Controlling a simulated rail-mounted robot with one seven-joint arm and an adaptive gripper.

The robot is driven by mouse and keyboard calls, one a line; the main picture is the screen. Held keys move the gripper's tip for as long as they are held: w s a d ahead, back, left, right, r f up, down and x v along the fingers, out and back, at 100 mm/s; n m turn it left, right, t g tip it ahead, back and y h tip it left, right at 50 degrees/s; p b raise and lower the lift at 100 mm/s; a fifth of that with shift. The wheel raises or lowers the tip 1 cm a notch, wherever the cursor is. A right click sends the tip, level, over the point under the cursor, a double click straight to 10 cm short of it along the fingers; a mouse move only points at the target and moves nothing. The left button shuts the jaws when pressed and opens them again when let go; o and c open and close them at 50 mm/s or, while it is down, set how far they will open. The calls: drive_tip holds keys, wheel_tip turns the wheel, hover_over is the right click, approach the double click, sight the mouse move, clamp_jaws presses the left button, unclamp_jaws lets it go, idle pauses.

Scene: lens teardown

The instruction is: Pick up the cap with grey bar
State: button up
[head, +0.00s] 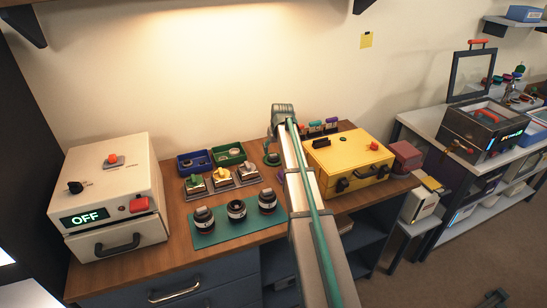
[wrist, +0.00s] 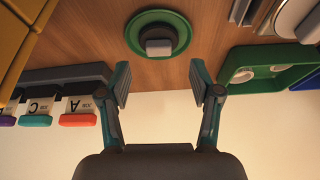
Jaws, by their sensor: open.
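The cap with grey bar is a round green disc with a raised ring and a grey block across its middle. In the wrist view the cap (wrist: 158,35) lies on the wooden bench at the top centre. My gripper (wrist: 159,83) is open and empty, its two fingers spread on either side of the cap's line but short of it in the picture. In the head view my gripper (head: 270,148) points down at the back of the bench, and the cap (head: 272,160) shows small just below it. I see no contact with the cap.
A yellow case (head: 350,165) and a rack of coloured tabs (wrist: 80,107) stand on one side. A green tray (head: 229,154), a blue tray (head: 194,163) and several small stands are on the other. A green mat (head: 222,232) with lenses lies in front.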

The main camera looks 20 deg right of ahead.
sight(273, 155)
drive_tip(key=p+x, duration=0.1)
drive_tip(key=x, duration=0.3)
drive_tip(key=shift+w+f+p, duration=0.2)
drive_tip(key=shift+f+p, duration=0.15)
drive_tip(key=shift+p, duration=0.05)
drive_tip(key=shift+s, duration=0.1)
drive_tip(key=c, duration=0.8)
